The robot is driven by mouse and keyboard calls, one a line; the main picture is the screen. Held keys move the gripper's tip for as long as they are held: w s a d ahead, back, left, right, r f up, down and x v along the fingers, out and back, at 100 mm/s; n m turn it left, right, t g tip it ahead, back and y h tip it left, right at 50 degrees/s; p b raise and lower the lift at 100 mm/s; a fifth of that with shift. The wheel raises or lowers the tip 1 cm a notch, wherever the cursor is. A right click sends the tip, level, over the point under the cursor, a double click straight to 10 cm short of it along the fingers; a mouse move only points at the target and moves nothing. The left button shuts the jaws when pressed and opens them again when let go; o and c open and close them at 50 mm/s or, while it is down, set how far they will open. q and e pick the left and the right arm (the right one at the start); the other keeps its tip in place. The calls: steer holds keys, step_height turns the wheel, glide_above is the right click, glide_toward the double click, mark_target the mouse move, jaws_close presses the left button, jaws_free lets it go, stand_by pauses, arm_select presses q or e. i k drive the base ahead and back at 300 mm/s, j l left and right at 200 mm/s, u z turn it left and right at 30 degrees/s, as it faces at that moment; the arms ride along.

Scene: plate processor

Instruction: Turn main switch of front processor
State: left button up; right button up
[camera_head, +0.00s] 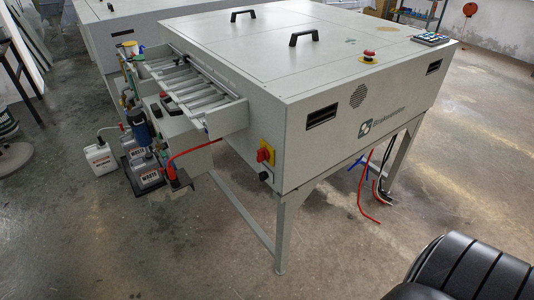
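The front processor (330,75) is a large grey-white box on metal legs in the middle of the head view. Its main switch (264,154) is a red knob on a yellow plate, low on the left end face near the front corner. The knob's exact turn position is too small to tell. A black round fitting (264,177) sits just below it. Neither gripper shows in this view.
A roller tray (200,85) juts from the processor's left end, with pumps and white waste bottles (100,158) by it. A red hose (185,158) runs near the switch.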

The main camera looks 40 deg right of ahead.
mark_target(263, 155)
steer(key=i+j+z, duration=0.1)
steer(key=z, duration=1.2)
steer(key=i+j, duration=0.05)
